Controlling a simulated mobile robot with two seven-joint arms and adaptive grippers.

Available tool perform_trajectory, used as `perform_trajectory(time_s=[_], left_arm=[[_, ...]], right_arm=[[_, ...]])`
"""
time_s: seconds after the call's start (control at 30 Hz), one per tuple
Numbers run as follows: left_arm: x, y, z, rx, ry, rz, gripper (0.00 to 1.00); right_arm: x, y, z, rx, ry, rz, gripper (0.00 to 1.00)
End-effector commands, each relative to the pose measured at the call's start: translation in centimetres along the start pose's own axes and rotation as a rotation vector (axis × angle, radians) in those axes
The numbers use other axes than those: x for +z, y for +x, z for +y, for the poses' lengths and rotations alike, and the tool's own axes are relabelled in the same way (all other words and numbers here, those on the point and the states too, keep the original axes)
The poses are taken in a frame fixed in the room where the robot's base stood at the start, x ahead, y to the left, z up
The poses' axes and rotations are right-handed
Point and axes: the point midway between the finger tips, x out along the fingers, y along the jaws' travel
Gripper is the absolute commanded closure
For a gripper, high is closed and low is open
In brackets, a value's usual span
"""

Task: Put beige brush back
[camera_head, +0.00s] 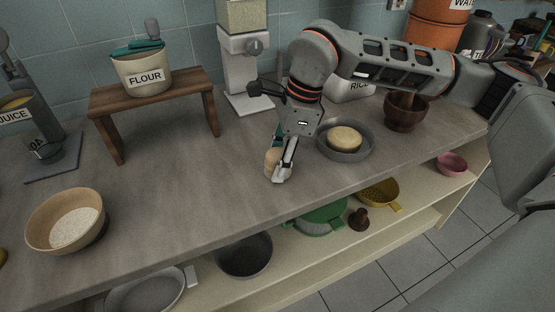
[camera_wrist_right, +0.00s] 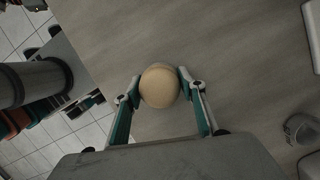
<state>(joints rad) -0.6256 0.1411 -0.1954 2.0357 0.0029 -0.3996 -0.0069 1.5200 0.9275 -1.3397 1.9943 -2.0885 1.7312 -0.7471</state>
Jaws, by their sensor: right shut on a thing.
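The beige brush (camera_head: 270,160) is a small, round-topped beige thing at the middle of the counter, partly hidden by my right gripper (camera_head: 279,167). In the right wrist view, its round beige top (camera_wrist_right: 160,86) sits between the two fingertips of my right gripper (camera_wrist_right: 160,82), which touch it on both sides. My right gripper is shut on it, low over the counter. I cannot tell whether its underside touches the counter. My left gripper is not in view.
A grey dish (camera_head: 365,151) holding a round beige item stands right of the gripper. A wooden stand (camera_head: 150,97) bears a flour pot (camera_head: 142,76). A wooden bowl (camera_head: 90,240) stands at left. The counter (camera_head: 180,170) between is clear. Bowls sit on the shelf below.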

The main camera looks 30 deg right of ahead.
Motion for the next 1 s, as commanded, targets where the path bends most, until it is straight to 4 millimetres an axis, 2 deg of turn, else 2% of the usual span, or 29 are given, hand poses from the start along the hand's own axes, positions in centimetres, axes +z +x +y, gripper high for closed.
perform_trajectory(time_s=[0.13,0.17,0.2,0.23,0.57,0.67,0.77,1.0], left_arm=[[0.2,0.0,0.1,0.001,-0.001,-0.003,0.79],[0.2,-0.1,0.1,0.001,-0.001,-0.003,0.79],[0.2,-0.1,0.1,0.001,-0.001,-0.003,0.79],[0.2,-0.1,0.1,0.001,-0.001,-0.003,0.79],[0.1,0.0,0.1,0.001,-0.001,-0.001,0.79],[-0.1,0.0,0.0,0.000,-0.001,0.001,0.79],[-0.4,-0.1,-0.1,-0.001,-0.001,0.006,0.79],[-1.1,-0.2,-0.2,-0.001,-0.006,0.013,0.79]], right_arm=[[-0.1,0.3,0.0,0.000,0.000,0.000,0.80],[-0.1,0.4,0.0,0.000,0.000,0.000,0.57],[-0.1,0.3,0.0,0.000,0.000,0.000,0.47],[-0.1,0.3,0.0,0.000,0.000,0.000,0.43],[-0.1,0.2,0.0,0.000,0.000,0.000,0.43],[0.0,-0.4,-0.1,-0.001,0.001,0.000,0.43],[0.1,-1.7,-0.1,-0.005,0.000,-0.001,0.43],[0.1,-6.8,-0.1,-0.007,0.001,-0.002,0.43]])
